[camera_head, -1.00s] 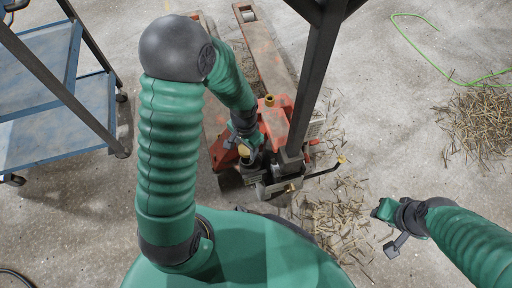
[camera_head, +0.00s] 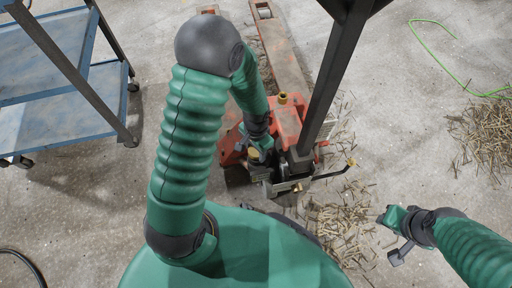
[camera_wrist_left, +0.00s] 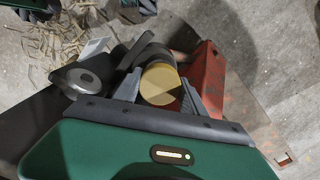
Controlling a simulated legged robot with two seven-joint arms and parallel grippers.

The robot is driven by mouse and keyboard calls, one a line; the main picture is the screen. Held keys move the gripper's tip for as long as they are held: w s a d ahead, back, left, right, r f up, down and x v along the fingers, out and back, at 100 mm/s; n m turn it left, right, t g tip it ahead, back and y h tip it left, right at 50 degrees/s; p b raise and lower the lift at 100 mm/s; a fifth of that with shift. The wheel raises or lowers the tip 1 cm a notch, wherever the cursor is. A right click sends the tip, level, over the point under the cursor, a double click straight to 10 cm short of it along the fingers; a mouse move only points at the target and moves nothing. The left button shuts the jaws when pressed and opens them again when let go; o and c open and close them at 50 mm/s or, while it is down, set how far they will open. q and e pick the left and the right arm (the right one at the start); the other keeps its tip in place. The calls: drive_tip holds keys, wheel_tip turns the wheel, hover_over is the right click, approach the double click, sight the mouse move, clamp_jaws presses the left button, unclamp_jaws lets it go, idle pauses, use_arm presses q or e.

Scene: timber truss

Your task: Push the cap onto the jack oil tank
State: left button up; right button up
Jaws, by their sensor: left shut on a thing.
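The orange-red pallet jack (camera_head: 288,118) stands on the floor ahead, with its pump unit at the near end. My left gripper (camera_head: 257,152) is low over the pump unit. In the left wrist view its two grey fingers (camera_wrist_left: 160,92) are shut on a round yellow cap (camera_wrist_left: 160,80). A dark cylinder (camera_wrist_left: 153,55) shows right behind the cap; I cannot tell whether they touch or whether it is the oil tank. The cap hides what lies under it. My right gripper (camera_head: 393,235) hangs over the floor at right, away from the jack; its jaw state is unclear.
A dark steel post (camera_head: 327,85) rises beside the pump unit. A blue cart (camera_head: 65,115) stands at left. Straw (camera_head: 342,228) and a green cable (camera_head: 432,65) lie on the floor.

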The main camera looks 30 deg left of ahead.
use_arm(q)
drive_tip(key=shift+f, duration=0.35)
drive_tip(key=shift+p, duration=0.35)
idle(0.4)
drive_tip(key=shift+p, duration=0.3)
drive_tip(key=shift+f, duration=0.3)
drive_tip(key=o, duration=1.4)
drive_tip(key=shift+o, duration=0.2)
